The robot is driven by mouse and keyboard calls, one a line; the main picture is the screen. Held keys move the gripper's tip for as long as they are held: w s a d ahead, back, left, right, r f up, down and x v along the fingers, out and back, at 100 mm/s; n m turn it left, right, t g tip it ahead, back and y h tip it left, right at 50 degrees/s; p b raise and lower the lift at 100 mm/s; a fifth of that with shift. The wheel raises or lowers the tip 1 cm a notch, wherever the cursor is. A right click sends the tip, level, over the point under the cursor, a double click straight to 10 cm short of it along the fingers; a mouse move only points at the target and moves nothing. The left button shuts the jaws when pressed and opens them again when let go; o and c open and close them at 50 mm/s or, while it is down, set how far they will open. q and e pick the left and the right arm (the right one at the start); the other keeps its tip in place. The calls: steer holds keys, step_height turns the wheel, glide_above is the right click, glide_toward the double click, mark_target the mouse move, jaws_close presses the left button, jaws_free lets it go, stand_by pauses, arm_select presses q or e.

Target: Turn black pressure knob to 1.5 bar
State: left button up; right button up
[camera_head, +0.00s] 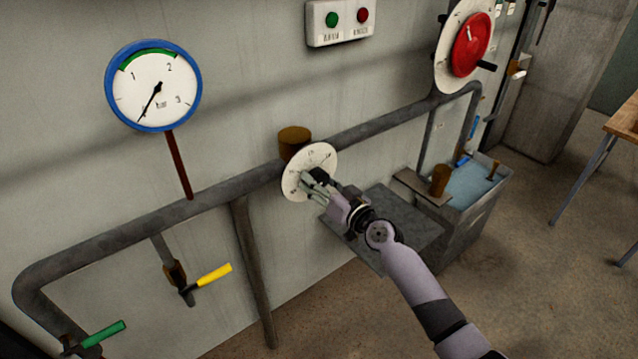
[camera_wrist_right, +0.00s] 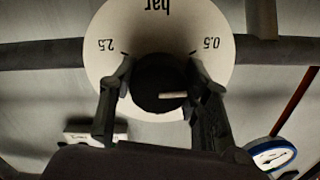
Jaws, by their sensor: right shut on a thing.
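The black pressure knob (camera_wrist_right: 160,84) sits in the middle of a white round dial (camera_wrist_right: 206,62) marked "bar", 0.5 and 2.5; the wrist picture is upside down. A pale pointer line shows on the knob's face. In the head view the dial (camera_head: 295,184) is mounted on the grey pipe, and my gripper partly hides the knob. My right gripper (camera_head: 316,180) is shut on the knob, one finger at each side of it. The pressure gauge (camera_head: 170,85) has a blue rim, and its black needle points to the lower left, near the low end. My left gripper is not in view.
A grey pipe (camera_head: 228,185) runs along the wall. Yellow (camera_head: 212,276) and green (camera_head: 104,333) lever handles stick out at lower left. A red wheel (camera_head: 471,45) is at upper right. A water basin (camera_head: 470,190) stands right of my right gripper.

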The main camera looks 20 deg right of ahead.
steer(key=m, duration=0.4)
steer(key=shift+a+m, duration=0.1)
steer(key=shift+m, duration=0.3)
steer(key=m, duration=0.4)
steer(key=shift+m, duration=0.3)
steer(key=m, duration=0.4)
steer(key=shift+r+m+p, duration=0.15)
steer(key=shift+m+p, duration=0.65)
steer(key=shift+m, duration=1.7)
steer(key=o, duration=1.2)
steer(key=shift+r, duration=0.1)
